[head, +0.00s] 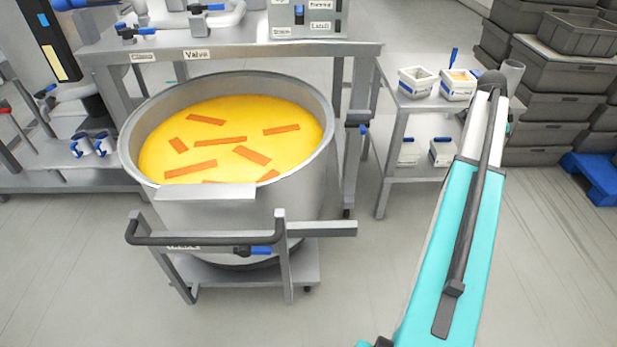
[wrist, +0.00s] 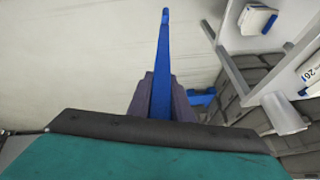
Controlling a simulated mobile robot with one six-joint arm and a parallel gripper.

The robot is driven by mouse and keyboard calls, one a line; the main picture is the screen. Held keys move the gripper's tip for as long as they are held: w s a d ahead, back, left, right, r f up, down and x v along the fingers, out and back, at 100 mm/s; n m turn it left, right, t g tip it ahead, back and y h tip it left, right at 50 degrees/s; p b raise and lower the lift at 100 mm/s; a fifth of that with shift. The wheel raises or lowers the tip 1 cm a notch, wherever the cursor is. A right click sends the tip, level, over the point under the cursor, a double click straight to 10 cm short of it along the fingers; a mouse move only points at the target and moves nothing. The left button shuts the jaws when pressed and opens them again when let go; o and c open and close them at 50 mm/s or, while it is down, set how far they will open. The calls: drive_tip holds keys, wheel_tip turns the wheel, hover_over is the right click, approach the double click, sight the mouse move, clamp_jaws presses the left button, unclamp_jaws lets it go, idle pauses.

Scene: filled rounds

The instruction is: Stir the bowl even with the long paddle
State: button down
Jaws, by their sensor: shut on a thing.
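The bowl is a large round steel vessel (head: 327,150) at left of centre in the head view. It is full of yellow mass (head: 240,118) with several orange-brown strips (head: 190,168) on top, unevenly scattered. In the wrist view my gripper (wrist: 158,95) is shut on a long blue bar, which looks like the paddle (wrist: 164,60). The bar points away from the wrist, its far end over pale floor. In the head view my arm hides the gripper. A small blue piece (head: 453,57) shows by the tubs; I cannot tell whether it belongs to the paddle.
A steel side table (head: 385,85) right of the bowl carries white tubs (head: 416,82) and a grey cylinder (head: 513,72). Grey crates (head: 555,75) and a blue pallet (head: 597,180) stand at right. A rail (head: 190,240) fronts the bowl. Floor between bowl and arm is clear.

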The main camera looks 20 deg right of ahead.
drive_tip(key=s+a, duration=0.2)
drive_tip(key=a, duration=0.4)
drive_tip(key=shift+s, duration=0.15)
drive_tip(key=s+d, duration=0.2)
drive_tip(key=d, duration=0.6)
drive_tip(key=shift+s+d, duration=0.3)
drive_tip(key=shift+d, duration=0.05)
drive_tip(key=s+d, duration=0.2)
drive_tip(key=d, duration=0.6)
drive_tip(key=shift+s+d, duration=0.3)
drive_tip(key=shift+w, duration=0.1)
idle(0.3)
